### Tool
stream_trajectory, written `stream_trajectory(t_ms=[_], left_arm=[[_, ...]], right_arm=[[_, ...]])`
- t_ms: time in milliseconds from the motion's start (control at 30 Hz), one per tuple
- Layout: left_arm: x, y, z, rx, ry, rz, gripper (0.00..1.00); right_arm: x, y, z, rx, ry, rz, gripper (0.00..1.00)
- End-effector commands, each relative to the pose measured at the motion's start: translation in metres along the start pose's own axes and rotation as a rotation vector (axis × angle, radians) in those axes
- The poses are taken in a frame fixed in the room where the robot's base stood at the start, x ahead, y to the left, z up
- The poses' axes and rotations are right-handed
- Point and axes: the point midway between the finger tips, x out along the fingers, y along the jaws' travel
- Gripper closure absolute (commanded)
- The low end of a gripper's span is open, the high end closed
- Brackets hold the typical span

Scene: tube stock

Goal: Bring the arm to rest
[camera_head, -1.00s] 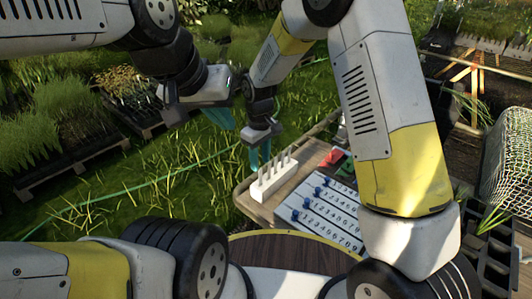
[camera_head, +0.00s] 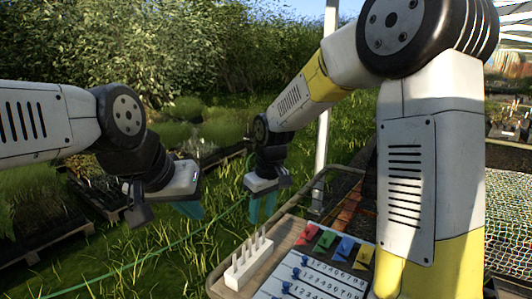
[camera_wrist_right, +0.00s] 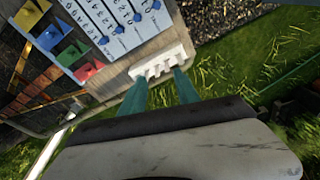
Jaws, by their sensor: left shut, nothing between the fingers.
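My left gripper (camera_head: 187,209) hangs at the left of the head view, over the grass, with its teal fingers shut and empty. My right gripper (camera_head: 263,208) is above the far end of a white rack with several upright grey pegs (camera_head: 249,262). In the right wrist view its teal fingers (camera_wrist_right: 160,92) stand apart with nothing between them. The white rack (camera_wrist_right: 160,62) shows beyond the fingertips there, clear of them.
The wooden table (camera_head: 219,284) carries a numbered board with blue knobs (camera_head: 322,281) and red, green, blue and yellow pieces, the red one (camera_head: 307,235) nearest the rack. A pale post (camera_head: 323,150) stands behind. Plant trays (camera_head: 95,195) lie on the grass at left.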

Motion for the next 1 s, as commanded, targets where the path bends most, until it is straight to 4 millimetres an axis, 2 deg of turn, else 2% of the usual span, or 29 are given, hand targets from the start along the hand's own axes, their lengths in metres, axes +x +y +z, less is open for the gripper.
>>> stream_trajectory(t_ms=[33, 200, 500, 700, 800, 1000], left_arm=[[0.0, 0.0, 0.0, 0.0, 0.0, 0.0, 1.0], [0.0, 0.0, 0.0, 0.0, 0.0, 0.0, 1.0], [0.0, 0.0, 0.0, 0.0, 0.0, 0.0, 1.0], [0.0, 0.0, 0.0, 0.0, 0.0, 0.0, 1.0], [0.0, 0.0, 0.0, 0.0, 0.0, 0.0, 1.0], [0.0, 0.0, 0.0, 0.0, 0.0, 0.0, 1.0]], right_arm=[[-0.02, 0.007, 0.011, 0.043, 0.03, 0.005, 0.62], [-0.071, 0.021, 0.052, 0.175, 0.115, 0.017, 0.62], [-0.136, 0.025, 0.132, 0.402, 0.268, 0.044, 0.62], [-0.157, 0.016, 0.181, 0.533, 0.361, 0.064, 0.62], [-0.162, 0.012, 0.198, 0.579, 0.395, 0.072, 0.62], [-0.164, 0.007, 0.212, 0.621, 0.424, 0.079, 0.62]])
